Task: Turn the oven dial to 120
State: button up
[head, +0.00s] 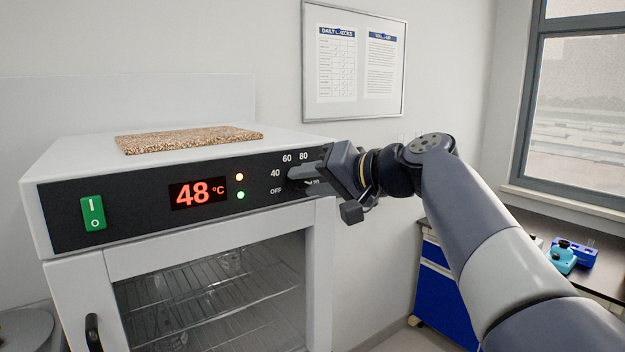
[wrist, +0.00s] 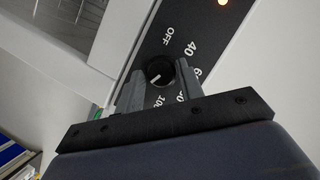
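The oven dial (wrist: 160,71) is a round black knob with a short white line, on the oven's black front panel (head: 138,213). In the wrist view the line points down and left, past the 100 mark, toward the left finger; any mark there is hidden. OFF, 40, 60 and part of 80 and 100 show around it. My gripper (wrist: 158,76) has one finger on each side of the dial, with a gap showing at the left finger. In the head view my gripper (head: 302,179) hides the dial. The oven display (head: 197,194) reads 48 °C.
A green power switch (head: 93,213) is at the panel's left. A speckled board (head: 188,138) lies on the oven top. The glass oven door (head: 215,298) below is shut. A counter with blue items (head: 575,255) stands at the right by the window.

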jog(key=shift+o, duration=1.4)
jog(key=shift+r, duration=0.1)
jog(key=b+v, duration=0.1)
jog(key=v, duration=0.9)
jog(key=shift+s+d+b, duration=0.25)
jog(key=shift+d+b, duration=0.05)
jog(key=shift+a+r, duration=0.1)
jog(key=p+x, duration=0.1)
jog(key=x, duration=0.9)
jog(key=shift+w+a+p, duration=0.2)
jog(key=shift+w+p, duration=0.1)
jog(key=shift+p, duration=0.05)
jog(key=shift+s+d, duration=0.1)
